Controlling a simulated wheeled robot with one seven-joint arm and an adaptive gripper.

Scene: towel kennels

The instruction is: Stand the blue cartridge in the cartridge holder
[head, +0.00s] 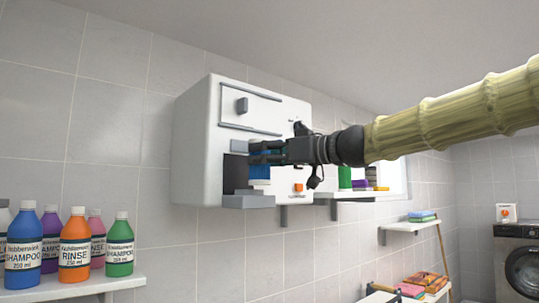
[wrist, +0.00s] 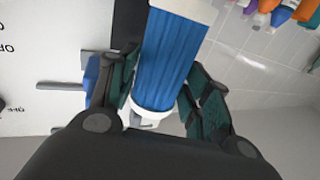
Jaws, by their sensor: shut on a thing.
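The blue cartridge (head: 260,172) is a ribbed blue cylinder with white ends. It fills the middle of the wrist view (wrist: 168,62). My gripper (head: 262,153) is shut on it, with a dark finger on each side, as the wrist view (wrist: 160,85) also shows. In the head view the cartridge looks about upright, in front of the white wall unit. A grey ledge (head: 247,201) with a dark back panel (head: 235,173) on this unit looks like the cartridge holder. The cartridge is above the ledge's right part; I cannot tell whether they touch.
The white wall unit (head: 197,150) has a handle, an orange switch (head: 299,188) and slots. A shelf with several bottles (head: 75,245) is at lower left. Another shelf (head: 350,195) is right of the unit. A washing machine (head: 518,265) stands far right. A blue thing (wrist: 91,75) shows behind the left finger.

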